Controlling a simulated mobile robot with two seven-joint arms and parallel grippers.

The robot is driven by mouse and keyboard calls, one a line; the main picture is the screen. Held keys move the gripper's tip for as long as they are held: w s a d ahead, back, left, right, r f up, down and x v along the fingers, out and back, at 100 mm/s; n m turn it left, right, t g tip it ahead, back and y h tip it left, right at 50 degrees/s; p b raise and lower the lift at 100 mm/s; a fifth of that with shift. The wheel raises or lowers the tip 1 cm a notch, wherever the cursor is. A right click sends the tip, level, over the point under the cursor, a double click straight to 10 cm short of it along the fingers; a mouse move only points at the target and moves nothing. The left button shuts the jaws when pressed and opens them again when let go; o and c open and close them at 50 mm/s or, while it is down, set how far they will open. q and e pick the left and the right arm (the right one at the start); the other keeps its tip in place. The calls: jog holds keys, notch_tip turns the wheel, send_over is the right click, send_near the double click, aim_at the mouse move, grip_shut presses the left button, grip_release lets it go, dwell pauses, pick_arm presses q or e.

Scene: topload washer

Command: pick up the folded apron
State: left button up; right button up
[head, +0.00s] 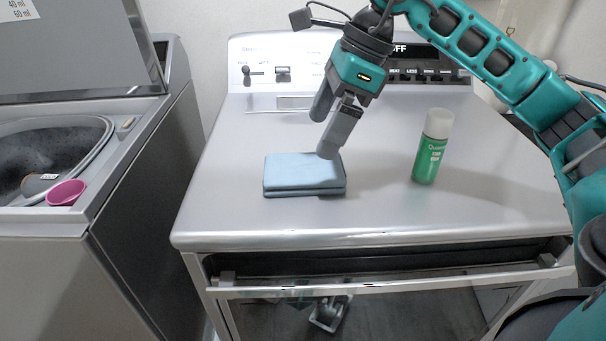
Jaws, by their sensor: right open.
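The folded apron (298,176) is a light blue, flat, squarish bundle. It lies on the top of the silver dryer-like appliance (234,208), left of the middle. My right gripper (323,137) comes in from the upper right and is open and empty. Its two grey fingers point down above the apron's right part. The nearer fingertip overlaps the apron's right back edge in the picture; I cannot tell whether it touches. My left gripper is not in view.
A green spray can (432,146) with a pale cap stands to the right of the apron. The front door (400,285) of the appliance hangs slightly open. At left is an open topload washer (75,220) with a pink cup (66,193) on it. The front left of the top is clear.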

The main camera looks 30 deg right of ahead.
aim_at(304, 165)
jog(key=x, duration=0.7)
jog(key=shift+s+a+b, duration=0.1)
jog(key=shift+a+b, duration=0.1)
jog(key=shift+b, duration=0.2)
jog(key=shift+c, duration=0.5)
jog(key=c, duration=0.7)
